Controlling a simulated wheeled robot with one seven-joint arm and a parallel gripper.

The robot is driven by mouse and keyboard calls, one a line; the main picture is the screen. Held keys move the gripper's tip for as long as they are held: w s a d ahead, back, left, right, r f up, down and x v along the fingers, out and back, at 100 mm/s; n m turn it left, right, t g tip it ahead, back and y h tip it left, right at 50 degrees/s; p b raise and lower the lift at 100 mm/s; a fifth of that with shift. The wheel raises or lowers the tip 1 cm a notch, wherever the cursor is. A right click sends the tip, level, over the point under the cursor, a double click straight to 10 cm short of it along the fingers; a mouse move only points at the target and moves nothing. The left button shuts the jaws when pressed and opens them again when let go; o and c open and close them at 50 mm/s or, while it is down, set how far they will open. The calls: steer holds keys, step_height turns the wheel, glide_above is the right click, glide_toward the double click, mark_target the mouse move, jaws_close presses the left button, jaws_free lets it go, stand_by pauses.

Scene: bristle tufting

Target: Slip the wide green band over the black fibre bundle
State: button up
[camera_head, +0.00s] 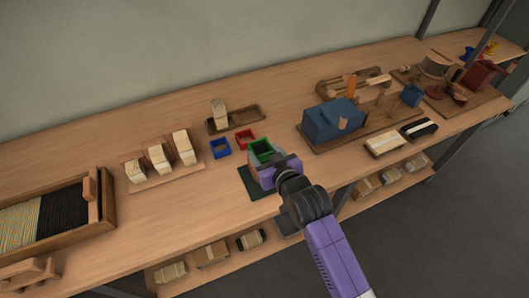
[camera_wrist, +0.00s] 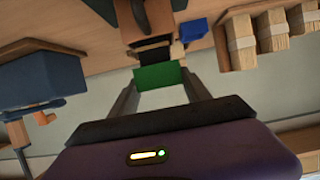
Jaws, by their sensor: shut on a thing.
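The wide green band (camera_head: 262,147) is an open rectangular ring. My gripper (camera_head: 267,163) is shut on it, near the front edge of the bench, by a dark green mat. In the wrist view the green band (camera_wrist: 160,77) spans the gap between the two fingers. A black fibre bundle (camera_head: 420,129) with a light stripe lies at the right front of the bench, well apart from my gripper. Black fibres (camera_head: 64,209) also fill one half of the wooden tray at the left. My gripper hides part of the band's lower side.
A red band (camera_head: 245,139) and a blue band (camera_head: 220,148) stand just behind and left of my gripper. Tan bundles (camera_head: 158,158) stand in a row at left. A blue machine (camera_head: 332,120) stands at right on a wooden board. A dark mat (camera_head: 251,187) lies near the edge.

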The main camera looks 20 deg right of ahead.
mark_target(265, 161)
steer(key=shift+f+b, duration=0.6)
steer(key=shift+f, duration=0.4)
steer(key=shift+f, duration=0.35)
steer(key=shift+f+b, duration=0.2)
steer(key=shift+b, duration=0.2)
steer(key=o, duration=1.8)
steer(key=shift+s+p, duration=1.5)
steer(key=shift+s, duration=2.65)
